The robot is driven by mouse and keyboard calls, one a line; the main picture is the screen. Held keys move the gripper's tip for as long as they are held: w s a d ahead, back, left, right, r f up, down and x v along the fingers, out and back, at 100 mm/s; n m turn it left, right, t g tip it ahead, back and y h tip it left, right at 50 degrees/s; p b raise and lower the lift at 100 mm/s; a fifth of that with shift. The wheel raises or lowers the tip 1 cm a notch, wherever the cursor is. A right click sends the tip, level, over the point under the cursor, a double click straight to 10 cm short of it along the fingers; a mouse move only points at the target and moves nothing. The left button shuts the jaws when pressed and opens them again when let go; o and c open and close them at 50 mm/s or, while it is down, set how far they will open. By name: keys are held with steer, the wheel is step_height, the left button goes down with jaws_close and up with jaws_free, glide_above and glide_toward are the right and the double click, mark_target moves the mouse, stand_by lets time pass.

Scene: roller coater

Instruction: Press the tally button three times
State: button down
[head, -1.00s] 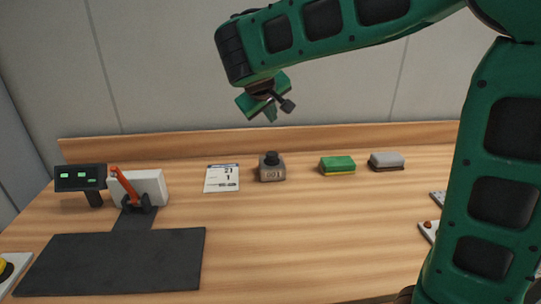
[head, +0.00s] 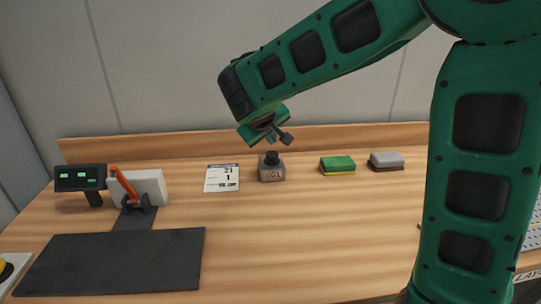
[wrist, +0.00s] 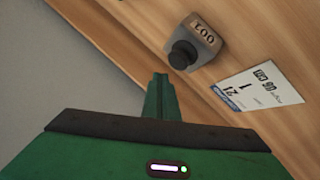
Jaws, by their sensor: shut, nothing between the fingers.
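The tally counter (head: 272,175) is a small grey box with a round black button (head: 272,158) on top. Its display reads 001. It stands on the wooden table near the back. In the wrist view the counter (wrist: 203,42) and its black button (wrist: 183,55) show upside down, just beyond the finger tips. My gripper (head: 273,143) is shut and empty, pointing down close above the button. In the wrist view my gripper (wrist: 160,77) shows its green fingers together, apart from the button in the picture.
A white printed card (head: 222,178) lies left of the counter. A green and yellow sponge (head: 337,165) and a grey block (head: 386,160) lie to its right. A device with a red lever (head: 124,187), a display (head: 80,178) and a dark mat (head: 110,262) are at left. The table's middle is clear.

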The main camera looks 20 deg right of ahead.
mark_target(271, 156)
steer(key=shift+f, duration=0.7)
steer(key=shift+f, duration=0.1)
stand_by(1.5)
steer(key=shift+s+f, duration=0.1)
steer(key=shift+f, duration=0.2)
steer(key=shift+f, duration=0.55)
stand_by(1.1)
steer(key=shift+r, duration=1)
steer(key=shift+r, duration=0.1)
steer(key=shift+r, duration=2.4)
